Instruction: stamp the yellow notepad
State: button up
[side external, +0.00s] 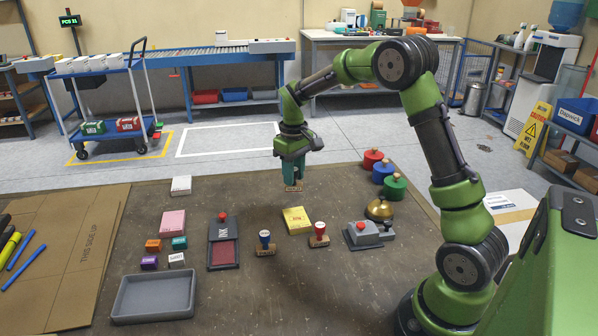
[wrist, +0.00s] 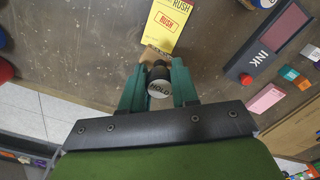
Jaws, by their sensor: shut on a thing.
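The yellow notepad (side external: 297,220) lies on the brown table in the side external view. It also shows at the top of the wrist view (wrist: 175,38), with red "RUSH" lettering and a boxed red "RUSH" mark on it. The stamp's underside is hidden. My two teal fingers (wrist: 156,75) flank the stamp in the wrist view.
A blue-handled stamp (side external: 265,242) and a red-handled stamp (side external: 319,235) stand near the notepad. An open ink pad (side external: 223,252) lies left. A grey device (side external: 362,236) and a brass bell (side external: 379,208) are right. A grey tray (side external: 155,296) and small boxes are front left.

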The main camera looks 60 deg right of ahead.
aim_at(294, 190)
jog(key=shift+s+f+n, duration=0.1)
jog(key=shift+f+n, duration=0.15)
jog(key=shift+n, duration=0.25)
jog(key=shift+f, duration=2.95)
jog(key=shift+a+f, duration=0.1)
jog(key=shift+f, duration=0.5)
jog(key=shift+r, duration=0.1)
jog(key=shift+r, duration=3.5)
